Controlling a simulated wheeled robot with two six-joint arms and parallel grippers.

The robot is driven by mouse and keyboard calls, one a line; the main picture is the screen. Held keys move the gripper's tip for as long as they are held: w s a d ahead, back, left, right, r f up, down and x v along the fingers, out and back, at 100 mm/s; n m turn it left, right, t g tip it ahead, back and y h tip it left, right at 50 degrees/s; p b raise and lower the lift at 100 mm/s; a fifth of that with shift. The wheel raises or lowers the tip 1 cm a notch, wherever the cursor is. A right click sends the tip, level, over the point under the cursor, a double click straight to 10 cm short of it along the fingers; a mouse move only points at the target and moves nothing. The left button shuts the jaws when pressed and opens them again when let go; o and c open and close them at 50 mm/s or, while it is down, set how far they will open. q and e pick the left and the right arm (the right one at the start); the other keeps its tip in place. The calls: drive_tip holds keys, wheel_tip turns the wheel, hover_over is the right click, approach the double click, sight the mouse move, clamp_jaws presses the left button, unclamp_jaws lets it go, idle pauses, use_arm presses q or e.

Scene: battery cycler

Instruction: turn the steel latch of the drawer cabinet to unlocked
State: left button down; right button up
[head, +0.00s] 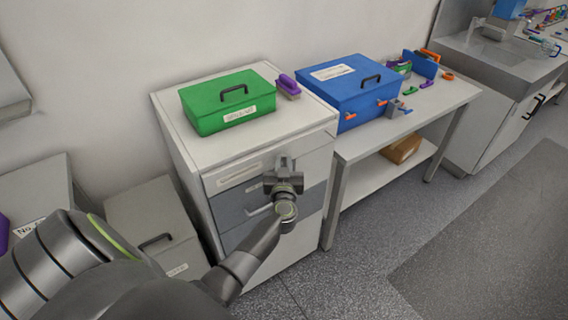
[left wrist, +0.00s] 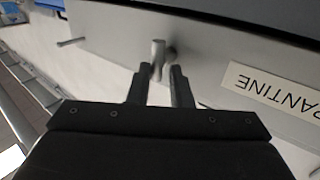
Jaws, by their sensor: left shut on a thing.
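The white drawer cabinet (head: 190,160) stands in the middle of the head view, with a grey drawer front below a light one. My left gripper (head: 285,167) is at the upper right of its front and largely covers the latch there. In the left wrist view the steel latch (left wrist: 158,55) is a short metal bar between the fingertips of my left gripper (left wrist: 160,75), which is shut on it. The latch's exact angle is hard to read. My right gripper is in neither view.
A green box (head: 225,110) and a purple-topped brush (head: 288,85) sit on the cabinet. A blue box (head: 350,90) is on the table to the right. The floor (head: 430,220) at right is clear.

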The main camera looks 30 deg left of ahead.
use_arm(q)
drive_tip(key=shift+d+f+n+b, duration=0.1)
drive_tip(key=shift+f+n+b, duration=0.25)
drive_tip(key=shift+b, duration=0.4)
drive_tip(key=n+y+b, duration=0.3)
drive_tip(key=n+b, duration=0.3)
drive_tip(key=f+n+g+y+b, duration=0.1)
drive_tip(key=n+y+b, duration=0.2)
drive_tip(key=n+b, duration=0.3)
drive_tip(key=f+n+y+b, duration=0.1)
drive_tip(key=n+y+b, duration=0.3)
drive_tip(key=n+b, duration=0.2)
drive_tip(key=shift+w+b, duration=0.1)
drive_tip(key=shift+b, duration=1.15)
drive_tip(key=shift+d+n+g+y+b, duration=0.1)
drive_tip(key=shift+n+g+y+b, duration=0.7)
drive_tip(key=shift+n+g+b, duration=0.35)
drive_tip(key=n+g+b, duration=0.1)
drive_tip(key=n+y, duration=0.1)
drive_tip(key=shift+w+r+n+g+b, duration=0.15)
drive_tip(key=shift+n+g+b, duration=0.2)
drive_tip(key=shift+n, duration=0.45)
drive_tip(key=shift+r+g+b, duration=0.2)
drive_tip(key=shift+g+b, duration=0.15)
drive_tip(key=shift+g, duration=0.05)
drive_tip(key=c, duration=1.5)
unclamp_jaws()
drive_tip(key=shift+f, duration=0.1)
drive_tip(key=shift+f, duration=0.1)
